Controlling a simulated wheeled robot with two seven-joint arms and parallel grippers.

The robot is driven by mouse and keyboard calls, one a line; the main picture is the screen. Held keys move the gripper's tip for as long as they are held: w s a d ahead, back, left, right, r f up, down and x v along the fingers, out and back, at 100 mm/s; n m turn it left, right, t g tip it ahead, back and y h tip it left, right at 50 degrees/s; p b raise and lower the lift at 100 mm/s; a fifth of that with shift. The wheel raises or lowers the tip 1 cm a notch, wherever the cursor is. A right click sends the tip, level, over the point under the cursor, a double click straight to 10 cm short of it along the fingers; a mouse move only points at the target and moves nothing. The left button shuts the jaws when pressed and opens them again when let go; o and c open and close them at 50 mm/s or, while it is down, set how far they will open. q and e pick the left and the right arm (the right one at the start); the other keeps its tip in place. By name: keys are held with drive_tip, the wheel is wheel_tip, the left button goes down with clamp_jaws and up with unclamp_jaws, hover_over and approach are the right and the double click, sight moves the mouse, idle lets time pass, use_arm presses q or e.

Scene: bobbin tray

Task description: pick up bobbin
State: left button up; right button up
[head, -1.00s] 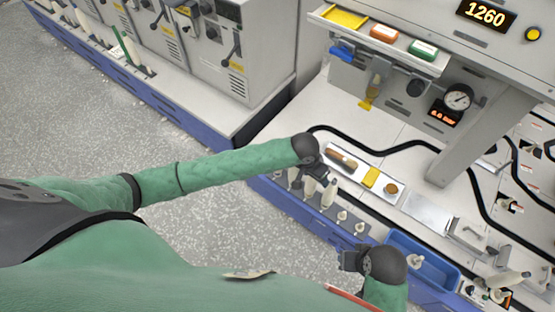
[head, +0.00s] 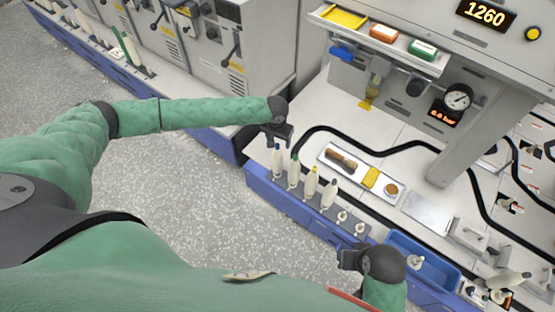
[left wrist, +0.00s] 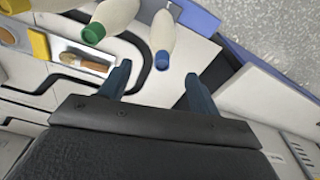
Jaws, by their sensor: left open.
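Several cream bobbins stand upright in a row on a grey peg strip at the bench's front edge. The blue-tipped bobbin (head: 277,162) is leftmost, then the green-tipped bobbin (head: 294,174), then the yellow-tipped bobbin (head: 311,185) and another bobbin (head: 328,196). My left gripper (head: 278,140) is open and empty, close by the blue-tipped bobbin's top. In the left wrist view, the blue-tipped bobbin (left wrist: 163,38) lies ahead of the gap between the open fingers (left wrist: 157,85), with the green-tipped bobbin (left wrist: 112,20) beside it. My right gripper (head: 350,260) is near the blue bin; its jaws are unclear.
A tray (head: 350,176) holding a brush, a yellow block and a round brown item lies behind the row. A blue bin (head: 425,251) with a bobbin inside stands at the right. A black cable (head: 345,131) curves over the bench. Grey machines stand at the left.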

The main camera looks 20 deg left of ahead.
sight(277, 145)
use_arm(q)
wheel_tip(277, 145, down, 5)
drive_tip(key=shift+s+r+p, duration=0.1)
drive_tip(key=shift+p, duration=0.45)
drive_tip(key=shift+f, duration=0.4)
use_arm(e)
drive_tip(key=shift+s+d+r+g, duration=0.15)
drive_tip(key=shift+s+d+r, duration=0.15)
drive_tip(key=shift+r, duration=0.25)
drive_tip(key=shift+s+d+r+g, duration=0.15)
drive_tip(key=shift+s+d+r, duration=0.1)
drive_tip(key=shift+r, duration=0.3)
drive_tip(key=shift+w, duration=0.1)
use_arm(q)
drive_tip(key=c, duration=0.6)
clamp_jaws()
use_arm(e)
drive_tip(key=shift+d+f+h, duration=0.2)
drive_tip(key=shift+d+h, duration=0.1)
